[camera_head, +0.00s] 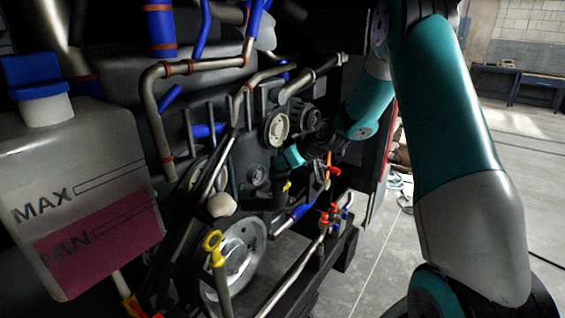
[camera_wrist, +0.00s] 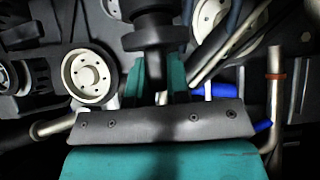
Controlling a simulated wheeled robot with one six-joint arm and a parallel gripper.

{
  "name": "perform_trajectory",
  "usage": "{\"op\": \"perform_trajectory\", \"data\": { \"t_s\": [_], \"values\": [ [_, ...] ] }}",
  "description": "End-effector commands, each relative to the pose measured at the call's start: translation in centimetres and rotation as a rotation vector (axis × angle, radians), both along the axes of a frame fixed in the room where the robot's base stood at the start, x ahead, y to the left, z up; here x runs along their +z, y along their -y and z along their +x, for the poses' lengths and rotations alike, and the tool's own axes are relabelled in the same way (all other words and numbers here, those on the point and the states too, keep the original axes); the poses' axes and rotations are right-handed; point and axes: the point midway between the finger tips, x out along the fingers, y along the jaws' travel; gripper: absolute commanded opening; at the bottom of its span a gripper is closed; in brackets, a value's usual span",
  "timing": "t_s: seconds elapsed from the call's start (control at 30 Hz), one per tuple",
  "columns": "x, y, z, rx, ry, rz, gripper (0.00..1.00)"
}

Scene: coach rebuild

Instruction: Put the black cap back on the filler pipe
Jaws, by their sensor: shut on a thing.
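My gripper (camera_head: 284,160) reaches into the engine bay from the right, its teal fingers pointing left. In the wrist view, my gripper (camera_wrist: 157,75) is shut on the black cap (camera_wrist: 155,40), which shows as a wide dark disc at the fingertips. Another dark round piece (camera_wrist: 152,8) lies just beyond the cap. I cannot tell whether the two touch. In the head view, a short black round-topped cylinder (camera_head: 258,174) stands just left of the fingertips. It may be the filler pipe, but this is not clear. The cap is hard to make out in that view.
Pale pulleys (camera_head: 277,129) sit just above my gripper. A coolant tank (camera_head: 80,190) with a blue cap fills the left. A yellow dipstick handle (camera_head: 213,245), a pale knob (camera_head: 222,205) and red valve handles (camera_head: 328,212) stand below. Metal pipes and blue hoses crowd around.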

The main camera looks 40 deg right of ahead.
Motion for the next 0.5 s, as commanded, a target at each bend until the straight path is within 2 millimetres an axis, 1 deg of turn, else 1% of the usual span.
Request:
{"op": "perform_trajectory", "data": {
  "t_s": [0.27,0.5],
  "values": [
    [-0.02,0.00,0.01,0.000,0.000,0.000,0.00],
    [-0.79,0.00,0.02,0.000,0.001,0.000,0.00]
  ]
}}
